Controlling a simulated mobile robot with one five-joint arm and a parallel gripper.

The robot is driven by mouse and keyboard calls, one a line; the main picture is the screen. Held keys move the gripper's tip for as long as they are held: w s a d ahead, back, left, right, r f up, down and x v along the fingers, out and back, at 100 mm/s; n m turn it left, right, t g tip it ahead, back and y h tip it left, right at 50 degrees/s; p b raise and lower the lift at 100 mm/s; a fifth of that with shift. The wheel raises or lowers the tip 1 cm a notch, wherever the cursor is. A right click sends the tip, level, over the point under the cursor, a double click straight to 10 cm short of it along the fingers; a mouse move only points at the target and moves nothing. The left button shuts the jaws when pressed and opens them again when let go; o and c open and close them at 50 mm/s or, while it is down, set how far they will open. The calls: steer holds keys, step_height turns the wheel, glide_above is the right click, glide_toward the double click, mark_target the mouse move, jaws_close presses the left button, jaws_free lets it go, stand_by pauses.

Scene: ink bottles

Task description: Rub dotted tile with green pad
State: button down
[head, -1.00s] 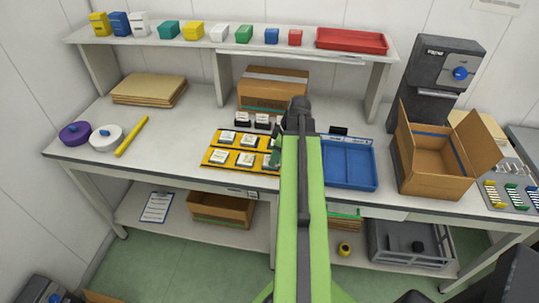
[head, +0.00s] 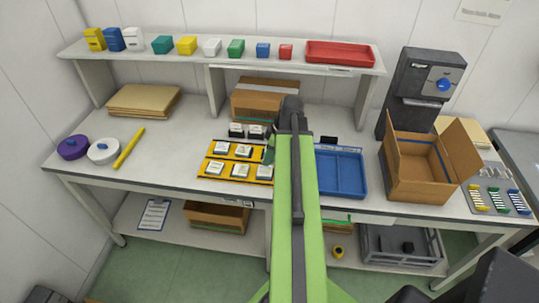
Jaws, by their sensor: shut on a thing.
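A yellow tray (head: 223,159) on the table holds two rows of white-topped tiles, such as the front tile (head: 240,171). Their markings are too small to tell which is the dotted tile. My gripper (head: 271,146) is mostly hidden behind my green arm, at the tray's right end. It is shut on what looks like the green pad (head: 268,156), a small dark green patch beside the arm. I cannot tell whether the pad touches a tile. The tray's right edge is partly covered by the arm.
Two black pieces with white tops (head: 236,130) stand behind the tray. A cardboard box (head: 262,105) is further back, a blue tray (head: 340,170) right of my arm, and an open carton (head: 412,180) beyond it. A shelf (head: 215,60) with small boxes spans the back.

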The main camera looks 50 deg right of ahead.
step_height(320, 180, up, 3)
steer(key=p, duration=0.3)
steer(key=shift+f, duration=0.1)
steer(key=shift+s, duration=0.1)
stand_by(0.4)
